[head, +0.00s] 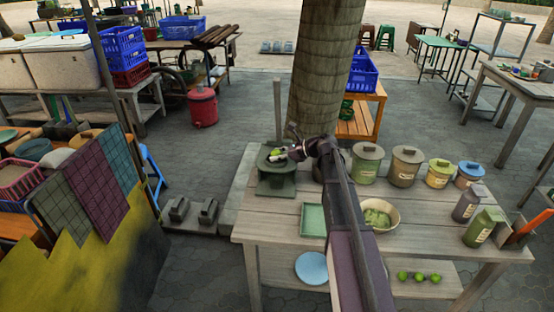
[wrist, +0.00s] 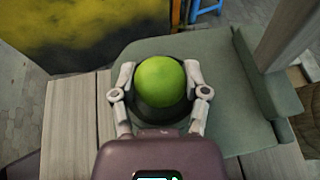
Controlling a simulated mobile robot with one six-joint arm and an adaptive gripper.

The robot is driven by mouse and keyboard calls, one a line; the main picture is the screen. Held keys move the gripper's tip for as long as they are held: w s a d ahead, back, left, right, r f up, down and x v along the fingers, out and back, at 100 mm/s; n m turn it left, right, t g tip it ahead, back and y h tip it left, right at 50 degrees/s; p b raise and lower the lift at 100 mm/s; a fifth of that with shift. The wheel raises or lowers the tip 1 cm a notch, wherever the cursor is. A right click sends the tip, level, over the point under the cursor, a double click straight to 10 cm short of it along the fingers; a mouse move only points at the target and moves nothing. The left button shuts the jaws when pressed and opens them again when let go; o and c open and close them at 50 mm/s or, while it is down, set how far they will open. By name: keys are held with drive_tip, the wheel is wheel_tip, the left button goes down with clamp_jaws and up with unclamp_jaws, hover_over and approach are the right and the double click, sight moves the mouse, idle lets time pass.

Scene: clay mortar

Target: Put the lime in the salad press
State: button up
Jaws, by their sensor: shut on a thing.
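The lime (wrist: 160,82) is bright green and round, and sits between the fingers of my gripper (wrist: 160,95) in the wrist view. My gripper (head: 286,153) is shut on it. The salad press (head: 275,185) is a grey-green stand with a tall post, at the table's back left corner in the head view. In the wrist view the press (wrist: 225,110) spreads below and around my gripper. A dark round part shows right behind the lime, which hides most of it. I cannot tell whether the lime touches it.
Lidded jars (head: 406,167) line the table's back, right of my arm. A bowl of green pieces (head: 380,215) and a green tray (head: 313,220) are nearer the front. Several green fruits (head: 419,277) lie on the lower shelf. A tree trunk (head: 325,60) rises behind the table.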

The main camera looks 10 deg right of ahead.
drive_tip(key=shift+f, duration=0.25)
drive_tip(key=o, duration=1.1)
drive_tip(key=shift+o, duration=0.2)
drive_tip(key=shift+r, duration=0.15)
drive_tip(key=shift+r, duration=0.1)
drive_tip(key=shift+s+d+r, duration=0.1)
drive_tip(key=shift+d+r, duration=0.05)
drive_tip(key=shift+d, duration=0.05)
drive_tip(key=p+v, duration=0.4)
drive_tip(key=v, duration=0.7)
drive_tip(key=shift+d+p, duration=0.2)
drive_tip(key=shift+p, duration=0.15)
drive_tip(key=shift+s, duration=0.1)
